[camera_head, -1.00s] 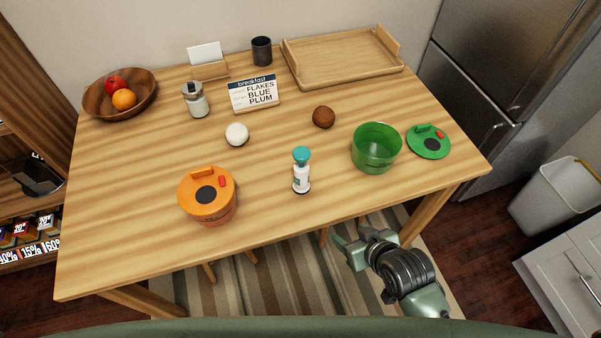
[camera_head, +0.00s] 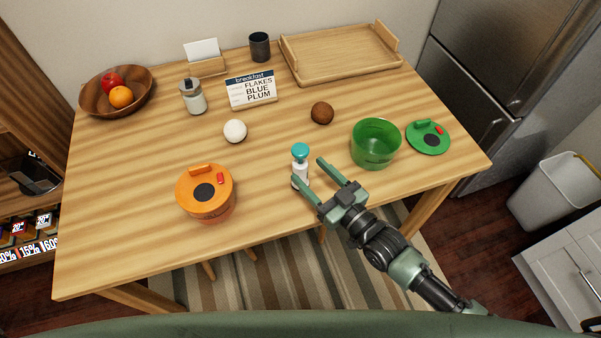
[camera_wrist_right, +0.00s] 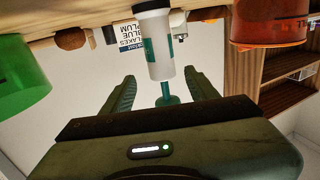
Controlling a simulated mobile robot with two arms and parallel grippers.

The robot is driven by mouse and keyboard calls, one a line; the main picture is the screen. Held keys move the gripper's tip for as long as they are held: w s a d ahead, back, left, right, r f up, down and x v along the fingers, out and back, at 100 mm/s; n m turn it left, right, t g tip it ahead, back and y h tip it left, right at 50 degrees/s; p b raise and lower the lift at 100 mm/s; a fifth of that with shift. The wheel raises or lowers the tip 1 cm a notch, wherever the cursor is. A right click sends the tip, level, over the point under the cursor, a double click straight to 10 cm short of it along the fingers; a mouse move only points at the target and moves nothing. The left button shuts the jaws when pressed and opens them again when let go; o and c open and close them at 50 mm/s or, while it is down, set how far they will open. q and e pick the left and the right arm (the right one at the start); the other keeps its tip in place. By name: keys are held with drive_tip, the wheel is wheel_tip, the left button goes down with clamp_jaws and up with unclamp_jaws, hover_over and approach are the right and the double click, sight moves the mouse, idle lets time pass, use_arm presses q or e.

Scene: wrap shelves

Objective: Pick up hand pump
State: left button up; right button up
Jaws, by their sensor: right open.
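The hand pump (camera_head: 300,153) is a small white bottle with a teal top, standing upright near the table's front edge in the head view. In the right wrist view the hand pump (camera_wrist_right: 156,45) shows upside down, its teal head between and just beyond the fingers. My right gripper (camera_head: 309,171) is open and empty, with its fingers reaching toward the pump from the front right. One finger covers part of the bottle's lower side. It also shows in the wrist view (camera_wrist_right: 160,92). My left gripper is not in view.
An orange lidded container (camera_head: 206,194) stands left of the pump. A green open container (camera_head: 376,144) and green lid (camera_head: 428,138) lie to the right. A brown ball (camera_head: 322,113) and white ball (camera_head: 235,131) sit behind. The wooden table (camera_head: 130,190) is clear at left.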

drive_tip(key=p+x, duration=0.1)
drive_tip(key=x, duration=0.6)
drive_tip(key=shift+w+a+f, duration=0.1)
drive_tip(key=shift+a+f, duration=0.05)
drive_tip(key=shift+a, duration=0.2)
clamp_jaws()
